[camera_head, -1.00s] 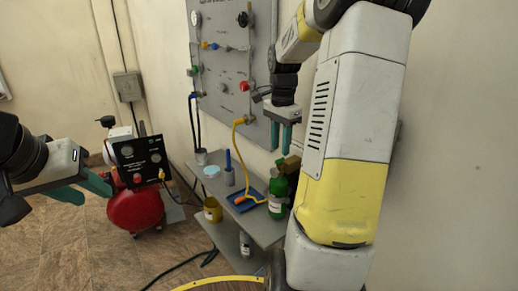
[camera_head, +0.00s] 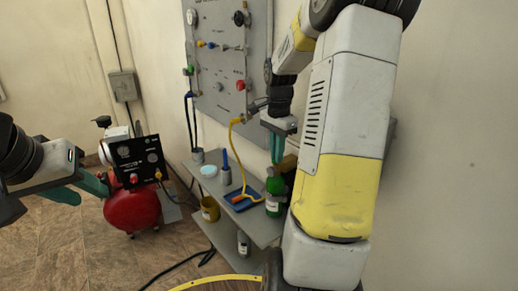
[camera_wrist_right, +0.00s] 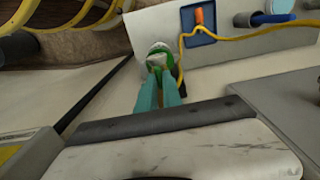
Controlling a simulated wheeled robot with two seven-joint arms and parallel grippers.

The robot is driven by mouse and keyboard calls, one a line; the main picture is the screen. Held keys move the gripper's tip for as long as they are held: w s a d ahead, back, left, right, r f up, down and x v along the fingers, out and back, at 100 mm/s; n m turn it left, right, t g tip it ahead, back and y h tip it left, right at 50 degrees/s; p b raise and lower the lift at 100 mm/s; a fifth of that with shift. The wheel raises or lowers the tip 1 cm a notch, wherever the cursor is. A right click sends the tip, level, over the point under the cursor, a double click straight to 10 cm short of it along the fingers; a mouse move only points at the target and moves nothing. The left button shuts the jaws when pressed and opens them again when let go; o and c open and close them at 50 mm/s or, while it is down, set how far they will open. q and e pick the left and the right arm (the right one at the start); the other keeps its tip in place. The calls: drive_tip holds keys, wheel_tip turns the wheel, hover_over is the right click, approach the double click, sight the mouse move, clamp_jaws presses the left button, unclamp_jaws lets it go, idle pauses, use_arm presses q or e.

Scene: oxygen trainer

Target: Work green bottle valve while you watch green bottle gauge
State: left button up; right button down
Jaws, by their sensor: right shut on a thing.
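The green bottle (camera_head: 274,190) stands upright on the upper grey shelf, close to the panel. A brownish block (camera_head: 287,163) shows by its top, partly hidden by my right gripper (camera_head: 277,153). That gripper points down at the bottle top. In the right wrist view its teal fingers (camera_wrist_right: 158,88) are shut on the valve at the top of the green bottle (camera_wrist_right: 163,52); the exact contact is hard to see. I cannot make out a gauge on the bottle; a round gauge (camera_head: 192,17) is on the panel. My left gripper (camera_head: 82,187) is open and empty at the left.
The grey panel (camera_head: 212,95) carries knobs and a yellow hose (camera_head: 236,128). A red compressor (camera_head: 132,210) stands on the floor at left.

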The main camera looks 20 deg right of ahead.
drive_tip(key=shift+n, duration=0.3)
drive_tip(key=n, duration=0.4)
drive_tip(key=shift+n, duration=0.3)
drive_tip(key=n, duration=0.5)
drive_tip(key=shift+n, duration=0.3)
drive_tip(key=c, duration=1.5)
unclamp_jaws()
drive_tip(key=shift+r, duration=0.1)
wheel_tip(320, 180, up, 8)
drive_tip(key=shift+f, duration=0.2)
